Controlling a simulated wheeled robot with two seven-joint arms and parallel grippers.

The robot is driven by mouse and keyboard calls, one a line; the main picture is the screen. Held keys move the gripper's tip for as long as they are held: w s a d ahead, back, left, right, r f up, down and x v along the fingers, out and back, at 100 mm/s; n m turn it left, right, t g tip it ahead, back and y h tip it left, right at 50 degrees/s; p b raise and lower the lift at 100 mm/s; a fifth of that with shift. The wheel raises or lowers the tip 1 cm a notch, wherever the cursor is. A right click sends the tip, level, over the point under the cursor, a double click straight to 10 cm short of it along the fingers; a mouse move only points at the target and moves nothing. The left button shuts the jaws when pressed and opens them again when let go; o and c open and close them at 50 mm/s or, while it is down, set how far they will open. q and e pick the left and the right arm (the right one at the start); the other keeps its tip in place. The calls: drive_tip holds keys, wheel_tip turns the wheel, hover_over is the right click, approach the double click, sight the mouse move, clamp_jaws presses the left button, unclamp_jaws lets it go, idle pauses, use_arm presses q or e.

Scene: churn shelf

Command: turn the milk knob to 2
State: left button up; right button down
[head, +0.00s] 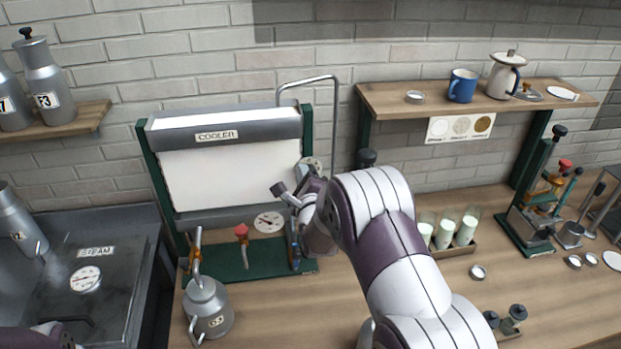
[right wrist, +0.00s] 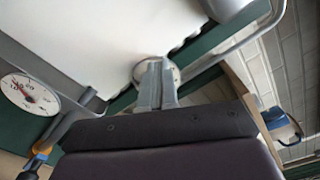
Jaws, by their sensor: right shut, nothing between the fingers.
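A round metal disc (head: 312,164) sits at the right edge of the cooler (head: 230,170); it looks like a knob, but I cannot read a milk label or number on it. In the right wrist view this disc (right wrist: 171,71) lies just beyond my fingertips and is partly covered by them. My right gripper (right wrist: 157,76) is shut and empty, pointing at the disc; I cannot tell whether it touches. In the head view the right wrist and arm largely hide the fingers. Only a dark piece of my left arm shows at the bottom left, without visible fingers.
A white gauge (head: 269,221), a red-topped valve (head: 242,233) and a lever valve (right wrist: 42,147) are close by below the cooler. A bent metal pipe (head: 335,110) rises beside the disc. A milk can (head: 208,308) stands in front; glasses (head: 466,230) stand right.

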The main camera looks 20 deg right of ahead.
drive_tip(key=v, duration=0.6)
drive_tip(key=shift+a+r+b, duration=0.1)
drive_tip(key=shift+r+b, duration=0.15)
drive_tip(key=shift+b, duration=0.15)
drive_tip(key=shift+w, duration=0.1)
